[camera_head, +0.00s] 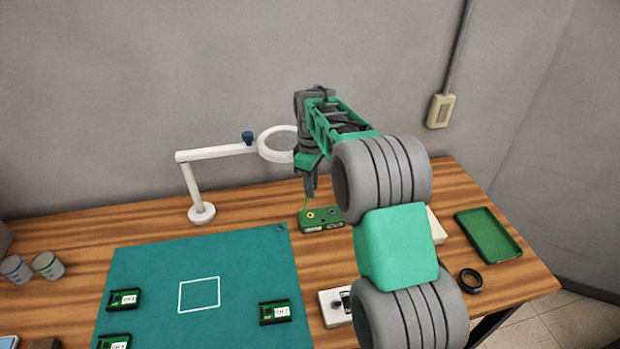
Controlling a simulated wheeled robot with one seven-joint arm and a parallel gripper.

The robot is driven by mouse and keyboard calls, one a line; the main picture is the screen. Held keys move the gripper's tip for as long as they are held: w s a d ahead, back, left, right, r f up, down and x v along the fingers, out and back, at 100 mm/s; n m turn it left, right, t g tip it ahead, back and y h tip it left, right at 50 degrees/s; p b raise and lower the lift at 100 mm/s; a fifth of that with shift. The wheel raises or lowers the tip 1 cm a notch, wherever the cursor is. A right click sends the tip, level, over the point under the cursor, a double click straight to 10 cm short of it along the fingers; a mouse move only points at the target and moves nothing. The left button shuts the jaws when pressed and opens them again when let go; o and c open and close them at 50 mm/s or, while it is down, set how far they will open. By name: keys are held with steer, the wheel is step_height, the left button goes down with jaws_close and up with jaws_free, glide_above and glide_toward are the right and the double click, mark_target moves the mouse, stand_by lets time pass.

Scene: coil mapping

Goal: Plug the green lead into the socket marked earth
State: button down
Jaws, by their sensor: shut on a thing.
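A green socket box (341,223) stands at the back middle of the table, right of the teal mat. Its top shows a yellow-ringed socket on the left and a dark one on the right. White labels on its front are too small to read, so I cannot tell which socket is marked earth. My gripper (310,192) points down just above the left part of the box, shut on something. A thin yellow-green line, seemingly the green lead (307,205), shows below the fingers by the yellow socket. I cannot tell whether its tip touches the socket.
A white magnifier lamp (202,213) stands left of the box. The teal mat (150,262) bears several labelled green modules. A white device (330,308) sits in front, partly behind my arm. A green tray (488,235) and black ring (469,281) lie at right.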

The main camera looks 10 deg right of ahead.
steer(key=shift+n, duration=0.5)
steer(key=shift+w+f+b, duration=0.2)
steer(key=shift+f+b, duration=0.3)
steer(key=shift+f, duration=0.4)
steer(key=shift+w+f+b, duration=0.15)
steer(key=shift+f+b, duration=0.4)
steer(key=shift+f, duration=0.35)
steer(key=shift+w+f+b, duration=0.2)
steer(key=shift+f+b, duration=0.3)
steer(key=shift+f, duration=0.4)
steer(key=shift+f, duration=0.1)
steer(key=shift+f+b, duration=0.55)
steer(key=shift+f, duration=0.5)
steer(key=shift+f+b, duration=0.55)
steer(key=shift+f, duration=0.5)
steer(key=c, duration=1.2)
jaws_free()
steer(key=shift+c, duration=0.2)
